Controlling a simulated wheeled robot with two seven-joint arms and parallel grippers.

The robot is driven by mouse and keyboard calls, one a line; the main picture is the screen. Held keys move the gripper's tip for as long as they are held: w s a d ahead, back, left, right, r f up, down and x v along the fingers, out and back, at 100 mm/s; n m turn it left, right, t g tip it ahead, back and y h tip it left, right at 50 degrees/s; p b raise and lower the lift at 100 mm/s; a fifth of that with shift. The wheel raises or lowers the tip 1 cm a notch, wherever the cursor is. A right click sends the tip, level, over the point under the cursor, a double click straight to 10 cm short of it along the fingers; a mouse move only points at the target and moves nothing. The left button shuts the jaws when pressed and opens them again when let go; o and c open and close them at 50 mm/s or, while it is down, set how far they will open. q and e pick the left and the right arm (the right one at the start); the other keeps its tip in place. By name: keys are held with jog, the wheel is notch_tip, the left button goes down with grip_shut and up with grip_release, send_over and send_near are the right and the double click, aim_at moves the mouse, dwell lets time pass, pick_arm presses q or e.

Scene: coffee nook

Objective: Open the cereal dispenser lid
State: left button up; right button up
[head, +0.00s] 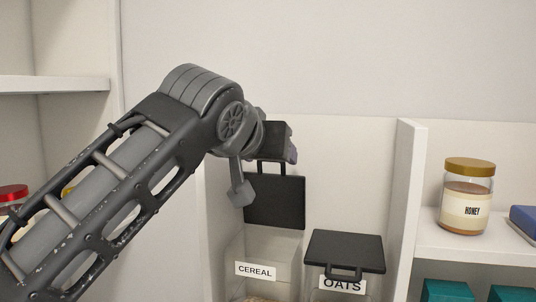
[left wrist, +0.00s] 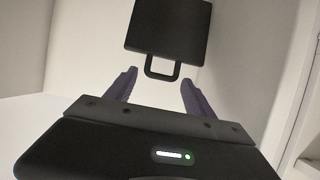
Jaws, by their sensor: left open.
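The cereal dispenser (head: 262,252) is a clear bin with a CEREAL label. Its black lid (head: 275,203) stands upright at the back of the bin, handle at the top, leaving the bin's top uncovered. My left gripper (head: 290,154) is just above the lid's handle, partly hidden by its own wrist. In the left wrist view, its purple fingers (left wrist: 158,76) are open and apart, with the loop handle (left wrist: 162,73) between or just beyond their tips; the lid (left wrist: 168,28) lies beyond. I cannot tell whether anything touches. My right gripper is not in view.
The oats dispenser (head: 343,285) stands to the right with its black lid (head: 345,249) lowered. A white divider (head: 408,190) separates it from a shelf with a honey jar (head: 466,198) and a blue item (head: 525,220). Teal boxes (head: 447,291) sit below. A red-lidded jar (head: 12,194) is at left.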

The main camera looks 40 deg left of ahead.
pick_arm(q)
jog(key=b+v, duration=0.1)
jog(key=v, duration=0.7)
jog(key=shift+w+f, duration=0.1)
dwell(0.5)
